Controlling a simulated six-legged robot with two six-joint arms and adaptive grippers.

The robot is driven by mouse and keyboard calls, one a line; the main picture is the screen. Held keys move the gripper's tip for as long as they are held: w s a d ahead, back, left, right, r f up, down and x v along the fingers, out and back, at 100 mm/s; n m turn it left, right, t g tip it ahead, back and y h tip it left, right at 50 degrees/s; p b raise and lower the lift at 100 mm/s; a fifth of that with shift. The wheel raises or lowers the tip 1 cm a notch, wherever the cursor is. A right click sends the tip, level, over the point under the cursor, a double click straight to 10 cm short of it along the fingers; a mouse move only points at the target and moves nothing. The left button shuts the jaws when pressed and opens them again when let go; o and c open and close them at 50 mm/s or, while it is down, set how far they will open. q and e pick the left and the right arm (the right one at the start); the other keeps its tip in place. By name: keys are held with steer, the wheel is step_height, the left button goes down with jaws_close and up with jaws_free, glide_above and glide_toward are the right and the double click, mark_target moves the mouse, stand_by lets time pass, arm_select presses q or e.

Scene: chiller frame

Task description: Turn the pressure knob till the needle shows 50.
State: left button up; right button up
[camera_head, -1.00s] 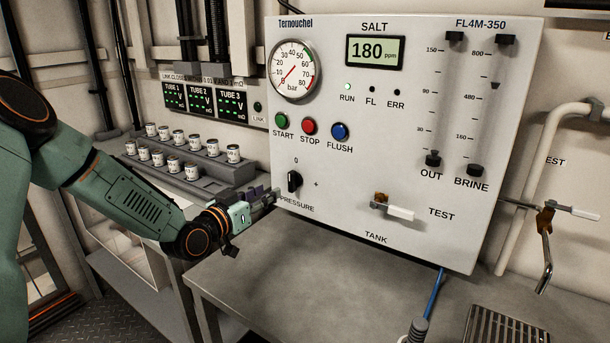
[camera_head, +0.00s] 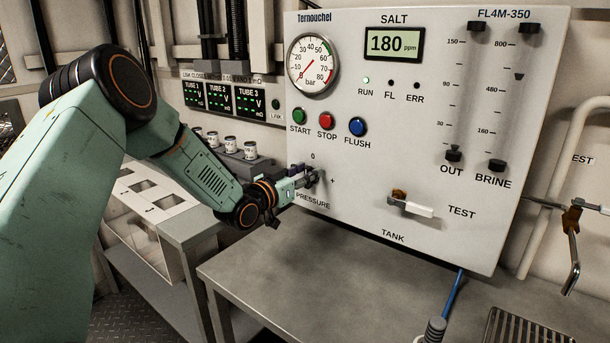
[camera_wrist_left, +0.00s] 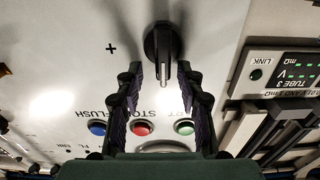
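The pressure knob (camera_wrist_left: 163,45) is a black round knob with a raised grip bar on the white panel; the wrist view shows it upside down. My left gripper (camera_wrist_left: 160,76) is open, with one finger on each side of the bar's near end and gaps visible. In the head view my left gripper (camera_head: 308,178) is at the panel and hides most of the knob above the PRESSURE label. The round pressure gauge (camera_head: 313,64) has a thin red needle that appears to point to the lower left, near 0. My right gripper is not in view.
START (camera_head: 299,116), STOP (camera_head: 326,121) and FLUSH (camera_head: 357,126) buttons sit above the knob. A white-handled valve (camera_head: 415,208) sticks out at its right. A grey bench (camera_head: 300,265) lies below, mostly clear. A rack of small jars (camera_head: 232,148) stands behind my left arm.

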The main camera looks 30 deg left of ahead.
arm_select(q)
steer(key=shift+w+a+f, duration=0.1)
steer(key=shift+a+f, duration=0.05)
steer(key=shift+a, duration=0.15)
steer(key=shift+d, duration=0.25)
steer(key=c, duration=0.4)
steer(key=shift+a, duration=0.1)
jaws_close()
